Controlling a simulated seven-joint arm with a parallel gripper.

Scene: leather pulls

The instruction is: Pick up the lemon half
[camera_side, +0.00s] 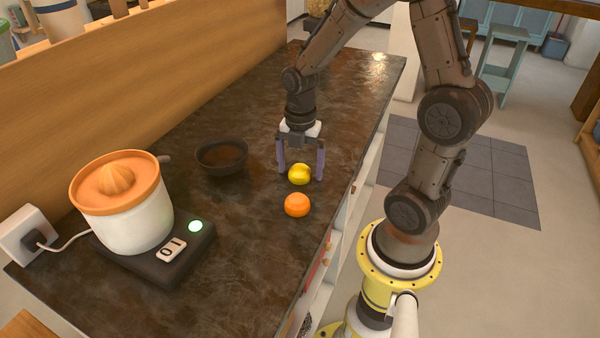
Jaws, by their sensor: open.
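A yellow lemon half (299,174) sits on the dark stone counter, right of the middle. My gripper (301,172) is open and points down at it, with one finger to the left of the lemon half and one to the right. The fingers look apart from the fruit; whether the lemon half lies fully between them in depth I cannot tell. An orange piece of fruit (297,205) sits on the counter just in front of the lemon half.
A dark bowl (221,172) stands left of my gripper. A citrus juicer (125,215) with an orange top stands at the left on a black base with a lit green button and a switch. Its cord runs to a wall socket (35,238).

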